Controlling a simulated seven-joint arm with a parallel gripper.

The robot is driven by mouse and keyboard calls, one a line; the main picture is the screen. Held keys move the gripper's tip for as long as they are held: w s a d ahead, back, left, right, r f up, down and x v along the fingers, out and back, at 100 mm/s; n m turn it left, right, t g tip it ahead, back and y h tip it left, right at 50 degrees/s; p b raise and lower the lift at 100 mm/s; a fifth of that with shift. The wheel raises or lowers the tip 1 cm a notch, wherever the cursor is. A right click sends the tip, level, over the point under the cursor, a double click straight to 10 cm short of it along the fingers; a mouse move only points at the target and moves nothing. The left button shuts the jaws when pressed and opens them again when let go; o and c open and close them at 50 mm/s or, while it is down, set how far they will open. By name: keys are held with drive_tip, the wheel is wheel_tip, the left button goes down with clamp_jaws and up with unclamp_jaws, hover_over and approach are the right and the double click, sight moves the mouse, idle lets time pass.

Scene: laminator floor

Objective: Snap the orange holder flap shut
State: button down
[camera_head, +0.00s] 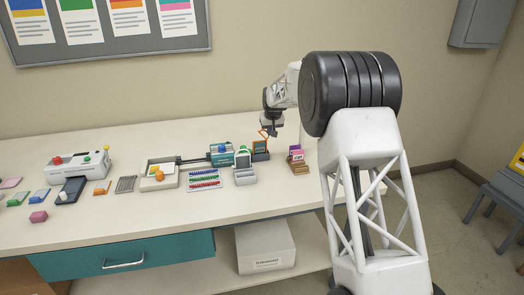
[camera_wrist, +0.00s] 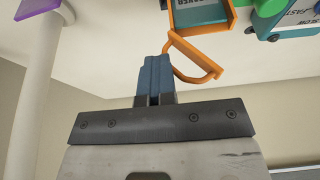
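The orange flap (camera_wrist: 203,66) is an open orange frame. In the wrist view it hangs at an angle off the orange-edged holder (camera_wrist: 232,22), swung away from the holder's face. A dark teal card with lettering (camera_wrist: 198,12) sits in the holder. In the head view the holder (camera_head: 261,155) stands on the bench, with the orange flap (camera_head: 264,134) raised above it. My gripper (camera_wrist: 155,58) has its blue fingers together, with nothing visible between them. Their tips are beside the flap's upper arm; I cannot tell whether they touch. In the head view my gripper (camera_head: 270,131) is just above the holder.
A teal device (camera_head: 221,154) is close behind on the left. A green part (camera_wrist: 268,8) is near the holder in the wrist view.

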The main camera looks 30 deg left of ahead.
wheel_tip(320, 180, up, 6)
drive_tip(key=shift+w+d, duration=0.3)
drive_tip(key=shift+w, duration=0.15)
idle(0.3)
drive_tip(key=shift+r, duration=0.1)
drive_tip(key=shift+a, duration=0.15)
idle(0.6)
drive_tip(key=shift+s+a+r+m+g, duration=0.3)
drive_tip(key=shift+s+a+m, duration=0.1)
drive_tip(key=shift+a+m, duration=0.25)
drive_tip(key=shift+s+a+r+m+g+h, duration=0.25)
drive_tip(key=shift+s+a+m+h, duration=0.15)
drive_tip(key=shift+m, duration=0.2)
drive_tip(key=shift+s+a+r+m+g+h, duration=0.2)
drive_tip(key=shift+s+a+m+g+h, duration=0.15)
drive_tip(key=shift+m, duration=0.2)
drive_tip(key=shift+s+a+r+m+g+h, duration=0.4)
drive_tip(key=shift+s+a+r+m+h, duration=0.25)
drive_tip(key=shift+m, duration=0.55)
drive_tip(key=shift+s, duration=0.1)
drive_tip(key=shift+f, duration=3.25)
